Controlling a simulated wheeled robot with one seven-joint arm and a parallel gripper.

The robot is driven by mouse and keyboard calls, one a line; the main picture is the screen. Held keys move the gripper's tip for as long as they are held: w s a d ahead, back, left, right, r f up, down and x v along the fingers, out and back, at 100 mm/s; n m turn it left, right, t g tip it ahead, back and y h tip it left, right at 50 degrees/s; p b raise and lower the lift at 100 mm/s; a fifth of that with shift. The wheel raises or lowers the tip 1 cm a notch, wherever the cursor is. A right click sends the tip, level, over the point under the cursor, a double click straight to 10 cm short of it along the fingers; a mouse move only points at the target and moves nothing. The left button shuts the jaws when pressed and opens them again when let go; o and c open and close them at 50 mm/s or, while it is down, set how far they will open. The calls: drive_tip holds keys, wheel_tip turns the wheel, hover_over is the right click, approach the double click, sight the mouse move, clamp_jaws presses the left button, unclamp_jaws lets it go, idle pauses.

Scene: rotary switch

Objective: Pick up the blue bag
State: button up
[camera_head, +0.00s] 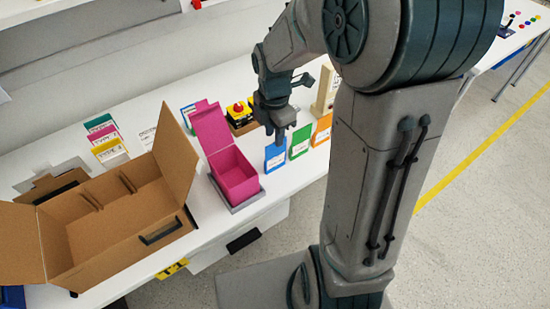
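The blue bag (275,156), a flat upright packet with a white label, stands on the white table right of the pink box. My gripper (279,136) points down at its top edge, and the fingertips overlap that edge in this view. I cannot tell whether the fingers are around the bag or only close to it, nor whether they are open or shut. Another packet with a blue edge (187,117) stands farther back, partly hidden behind the pink box's lid.
A green packet (300,142) and an orange packet (322,130) stand close right of the blue bag. An open pink box (235,176) is close left. A large open cardboard box (105,225) fills the table's left. Several coloured packets (105,140) stand behind it.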

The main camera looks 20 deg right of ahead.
sight(273, 153)
drive_tip(key=shift+w+a+f, duration=0.1)
drive_tip(key=shift+a+f, duration=0.05)
drive_tip(key=shift+f, duration=2.8)
clamp_jaws()
